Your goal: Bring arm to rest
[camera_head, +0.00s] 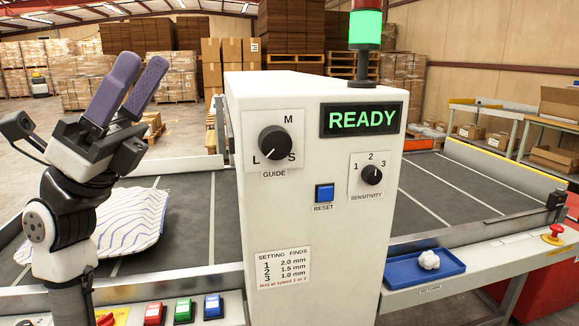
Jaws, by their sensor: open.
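My gripper (142,63) is at the left, raised in front of the conveyor with its two purple fingers pointing up and slightly right. The fingers are apart, with nothing between them. My arm stands upright below it and hides part of the belt and of a striped pillow (145,222), which is white with blue lines and lies on the left belt. The gripper is to the left of the white machine housing (310,230) and apart from it.
The housing carries a lit READY display (362,120), a guide knob (274,142), a sensitivity knob (371,175) and a blue reset button (324,192). A green lamp (365,28) is lit on top. A blue tray (400,272) holds a white clump (429,259). Colored buttons (184,309) line the front edge.

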